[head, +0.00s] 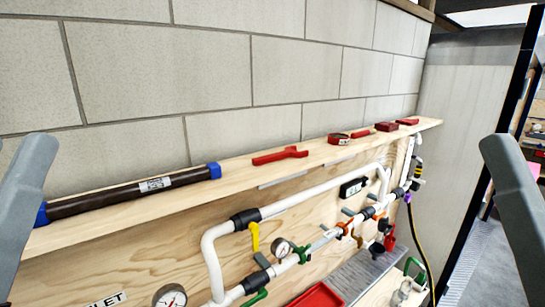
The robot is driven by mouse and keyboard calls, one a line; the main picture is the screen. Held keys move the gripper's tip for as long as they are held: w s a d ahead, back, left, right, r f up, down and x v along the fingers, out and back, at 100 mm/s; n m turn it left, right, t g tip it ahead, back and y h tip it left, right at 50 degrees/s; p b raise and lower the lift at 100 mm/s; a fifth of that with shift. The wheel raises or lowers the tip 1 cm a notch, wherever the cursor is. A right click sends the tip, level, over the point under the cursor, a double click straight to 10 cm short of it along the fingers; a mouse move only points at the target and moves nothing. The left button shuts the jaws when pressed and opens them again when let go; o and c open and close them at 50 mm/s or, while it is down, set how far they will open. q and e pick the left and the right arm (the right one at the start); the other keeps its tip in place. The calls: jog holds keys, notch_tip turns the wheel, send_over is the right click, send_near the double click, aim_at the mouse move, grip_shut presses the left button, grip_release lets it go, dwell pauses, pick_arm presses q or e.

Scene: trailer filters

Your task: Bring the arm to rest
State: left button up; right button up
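My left arm shows as a grey link at the left edge of the head view, and my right arm as a grey link at the right edge. Both links stand apart from the shelf and the pipes. Neither gripper is in the picture, so I cannot see whether they are open or hold anything.
A wooden shelf (226,176) along the block wall carries a dark tube with blue ends (130,193), a red wrench-like tool (280,156) and several red items. Below are white pipes (212,258), gauges (170,296), valves and a red tray (318,296). A grey floor is at right.

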notch_tip(320, 180, up, 19)
jog(key=p, duration=1.6)
jog(key=shift+r, duration=0.15)
